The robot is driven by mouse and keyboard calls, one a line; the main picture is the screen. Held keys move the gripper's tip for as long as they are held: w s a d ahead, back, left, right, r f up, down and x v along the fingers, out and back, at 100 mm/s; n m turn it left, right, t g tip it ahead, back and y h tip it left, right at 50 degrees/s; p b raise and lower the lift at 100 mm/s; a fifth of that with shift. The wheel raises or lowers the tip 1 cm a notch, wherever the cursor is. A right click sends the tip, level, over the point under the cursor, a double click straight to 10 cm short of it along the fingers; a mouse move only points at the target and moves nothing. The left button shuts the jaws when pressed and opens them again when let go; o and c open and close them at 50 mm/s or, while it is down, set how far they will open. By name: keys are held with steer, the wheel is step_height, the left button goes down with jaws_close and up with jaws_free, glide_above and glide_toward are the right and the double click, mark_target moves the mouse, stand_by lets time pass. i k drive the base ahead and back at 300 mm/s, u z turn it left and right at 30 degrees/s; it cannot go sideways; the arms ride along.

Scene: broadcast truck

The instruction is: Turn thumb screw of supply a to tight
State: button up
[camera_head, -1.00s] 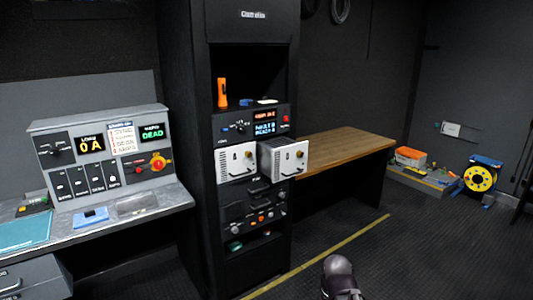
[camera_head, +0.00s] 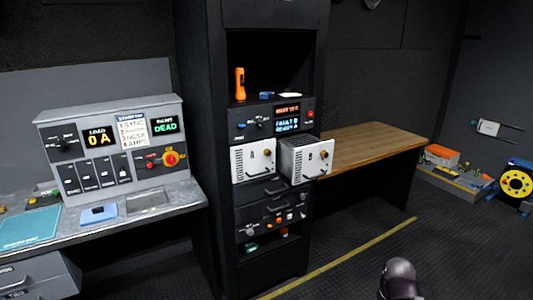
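Supply A (camera_head: 252,164) is the left of two pale power supply modules in the black rack, with a vented front marked A. A small brassy knob (camera_head: 267,153), which looks like its thumb screw, shows at the right of its front. Whether it is tight or loose is too small to tell. Supply B (camera_head: 307,160) is to the right and sticks out of the rack further than supply A. A dark rounded part of my arm (camera_head: 398,278) shows at the bottom edge, well apart from the rack. My gripper's fingers are not visible.
A grey console (camera_head: 110,150) with meters and switches stands on a desk at left. A wooden bench (camera_head: 365,147) is right of the rack. Boxes (camera_head: 442,156) and a yellow cable reel (camera_head: 517,184) lie at far right. The floor before the rack is clear.

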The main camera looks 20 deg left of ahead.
mark_target(268, 152)
steer(key=u, duration=0.3)
steer(key=i, duration=0.9)
steer(key=u, duration=0.6)
